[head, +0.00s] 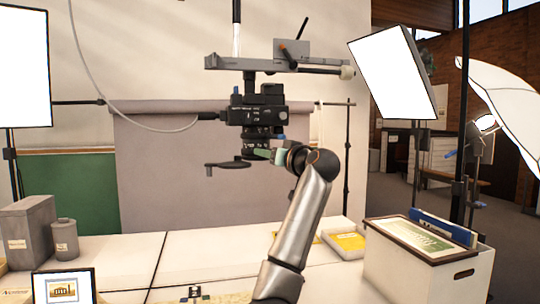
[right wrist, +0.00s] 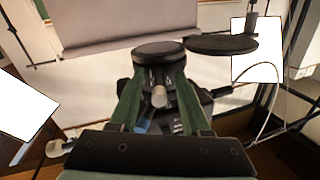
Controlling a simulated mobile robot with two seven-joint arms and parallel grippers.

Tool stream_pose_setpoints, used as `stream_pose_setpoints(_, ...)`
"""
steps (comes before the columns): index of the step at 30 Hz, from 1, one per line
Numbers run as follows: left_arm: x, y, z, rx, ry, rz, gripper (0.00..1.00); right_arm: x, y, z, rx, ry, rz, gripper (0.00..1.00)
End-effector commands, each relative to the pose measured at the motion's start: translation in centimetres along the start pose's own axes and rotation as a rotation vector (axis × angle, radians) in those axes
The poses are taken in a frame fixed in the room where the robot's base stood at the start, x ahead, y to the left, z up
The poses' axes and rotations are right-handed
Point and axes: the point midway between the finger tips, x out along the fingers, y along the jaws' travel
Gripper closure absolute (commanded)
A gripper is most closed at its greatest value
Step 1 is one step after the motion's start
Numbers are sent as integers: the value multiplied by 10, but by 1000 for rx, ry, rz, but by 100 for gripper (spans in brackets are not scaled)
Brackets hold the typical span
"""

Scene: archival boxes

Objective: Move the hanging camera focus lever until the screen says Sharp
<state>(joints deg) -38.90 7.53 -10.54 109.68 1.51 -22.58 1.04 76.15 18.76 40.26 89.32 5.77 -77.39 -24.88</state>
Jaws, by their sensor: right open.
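The hanging camera (head: 258,112) points down from an overhead rail. Its round dark lens (right wrist: 158,52) shows in the right wrist view. A short peg with a pale tip, apparently the focus lever (right wrist: 159,97), stands between the green fingers of my right gripper (right wrist: 157,84). The fingers are apart, one on each side; I cannot tell whether either touches it. In the head view my right gripper (head: 262,154) is at the lens, hiding the lever. The small screen (head: 63,288) at the lower left shows an orange-brown picture; I cannot read its words. My left gripper is out of view.
A black disc (head: 228,165) on an arm hangs beside the lens. A white box of folders (head: 430,275) stands on the table at the right, yellow items (head: 345,241) behind it. Grey containers (head: 28,232) stand at the left. Lamp panels (head: 398,72) flank the camera.

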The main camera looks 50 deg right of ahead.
Motion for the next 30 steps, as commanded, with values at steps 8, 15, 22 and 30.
stream_pose_setpoints(8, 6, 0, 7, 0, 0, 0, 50, -25, 2, 2, -2, 4, 3, 53)
stream_pose_setpoints(15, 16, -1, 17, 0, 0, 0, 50, -78, 2, 2, -3, 5, 4, 53)
stream_pose_setpoints(22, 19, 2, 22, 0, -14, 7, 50, -114, 1, 0, -1, 2, 2, 53)
stream_pose_setpoints(30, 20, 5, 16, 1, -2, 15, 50, -126, 0, 0, 0, -1, -1, 53)
